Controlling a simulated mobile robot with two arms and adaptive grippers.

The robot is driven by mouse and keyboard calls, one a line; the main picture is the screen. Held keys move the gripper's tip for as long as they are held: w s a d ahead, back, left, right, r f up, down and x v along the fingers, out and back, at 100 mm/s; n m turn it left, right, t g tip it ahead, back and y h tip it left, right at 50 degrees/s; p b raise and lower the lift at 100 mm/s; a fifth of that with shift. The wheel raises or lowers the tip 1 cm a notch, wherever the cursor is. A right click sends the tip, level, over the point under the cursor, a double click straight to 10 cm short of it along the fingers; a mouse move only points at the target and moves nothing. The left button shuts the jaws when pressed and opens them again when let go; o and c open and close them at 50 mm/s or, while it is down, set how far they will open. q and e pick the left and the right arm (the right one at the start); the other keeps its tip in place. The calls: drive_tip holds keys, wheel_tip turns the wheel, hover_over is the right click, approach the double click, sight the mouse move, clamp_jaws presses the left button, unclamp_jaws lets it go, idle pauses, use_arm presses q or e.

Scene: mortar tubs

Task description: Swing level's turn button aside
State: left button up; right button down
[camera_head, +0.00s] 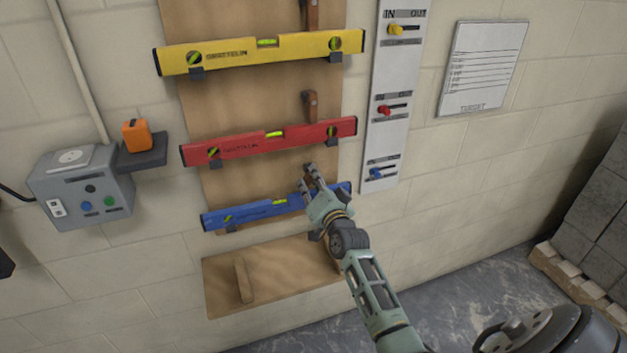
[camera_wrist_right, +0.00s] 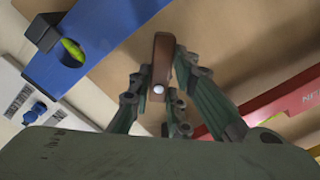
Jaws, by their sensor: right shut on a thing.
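The blue level (camera_head: 262,208) rests on dark brackets on the brown board, below the red level (camera_head: 268,141) and the yellow level (camera_head: 260,52). My right gripper (camera_head: 308,178) is at the upper edge of the blue level, toward its right end, and hides part of it. In the right wrist view, my right gripper's fingers (camera_wrist_right: 158,98) are closed around a brown wooden turn button (camera_wrist_right: 161,58) with a pale screw head. The blue level (camera_wrist_right: 85,45) lies at upper left there, the red level (camera_wrist_right: 285,105) at right. My left gripper is not in view.
Similar wooden turn buttons stand above the red level (camera_head: 310,106) and the yellow level (camera_head: 311,15). A white IN/OUT strip (camera_head: 381,142) with coloured pegs hangs at right. A grey switch box (camera_head: 82,188) is on the left. A lower wooden panel (camera_head: 285,272) is beneath.

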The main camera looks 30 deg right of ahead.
drive_tip(key=m, duration=0.4)
drive_tip(key=shift+a+r+m, duration=0.15)
drive_tip(key=shift+m, duration=0.15)
drive_tip(key=shift+r+m+p, duration=0.15)
drive_tip(key=shift+m+p, duration=0.3)
drive_tip(key=shift+m, duration=1.75)
drive_tip(key=c, duration=1.6)
unclamp_jaws()
drive_tip(key=shift+c, duration=0.2)
drive_tip(key=v, duration=1.2)
